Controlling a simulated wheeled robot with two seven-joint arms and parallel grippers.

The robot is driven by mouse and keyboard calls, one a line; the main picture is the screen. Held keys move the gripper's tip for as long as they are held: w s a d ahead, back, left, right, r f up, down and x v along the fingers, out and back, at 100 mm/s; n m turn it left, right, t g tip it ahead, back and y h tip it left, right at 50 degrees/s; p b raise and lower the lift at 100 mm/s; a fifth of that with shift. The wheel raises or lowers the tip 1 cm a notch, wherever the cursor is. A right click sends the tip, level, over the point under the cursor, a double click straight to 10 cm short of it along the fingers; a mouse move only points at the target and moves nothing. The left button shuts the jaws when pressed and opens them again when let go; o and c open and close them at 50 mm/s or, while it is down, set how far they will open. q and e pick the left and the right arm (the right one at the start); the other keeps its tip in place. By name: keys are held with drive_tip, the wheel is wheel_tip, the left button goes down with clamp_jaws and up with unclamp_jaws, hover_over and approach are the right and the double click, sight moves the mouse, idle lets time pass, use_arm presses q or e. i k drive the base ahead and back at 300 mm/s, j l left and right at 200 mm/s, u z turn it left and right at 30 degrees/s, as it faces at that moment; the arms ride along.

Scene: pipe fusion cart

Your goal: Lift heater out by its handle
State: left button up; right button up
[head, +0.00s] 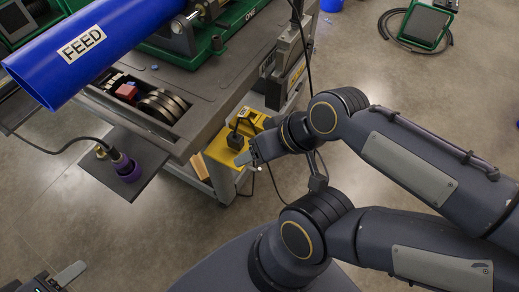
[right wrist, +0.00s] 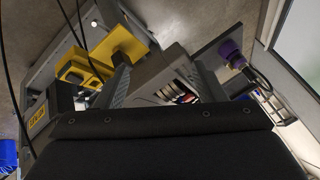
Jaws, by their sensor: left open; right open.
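A grey slab-like unit with a yellow label (head: 290,66), which looks like the heater in its holder, hangs upright at the cart's right side. A dark cable runs up past it, and I cannot make out its handle clearly. In the right wrist view the yellow-labelled unit (right wrist: 38,110) is at the left edge. My right gripper (head: 248,160) is below and left of it in the head view, apart from it. Its two fingers (right wrist: 163,82) are spread and empty. My left gripper (head: 62,278) is partly in view at the bottom left, open and away from the unit.
The cart (head: 215,85) carries a blue pipe marked FEED (head: 85,50) and a green machine (head: 225,25). A side shelf (head: 97,165) holds a purple-ended fitting (head: 125,166). Loose cables hang nearby.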

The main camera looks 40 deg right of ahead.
sight(290, 43)
drive_tip(key=z, duration=1.6)
drive_tip(key=i+l, duration=0.65)
drive_tip(key=l, duration=0.2)
drive_tip(key=i+l, duration=0.3)
drive_tip(key=i+l+u, duration=0.1)
drive_tip(key=i+l, duration=0.25)
drive_tip(key=l, duration=0.2)
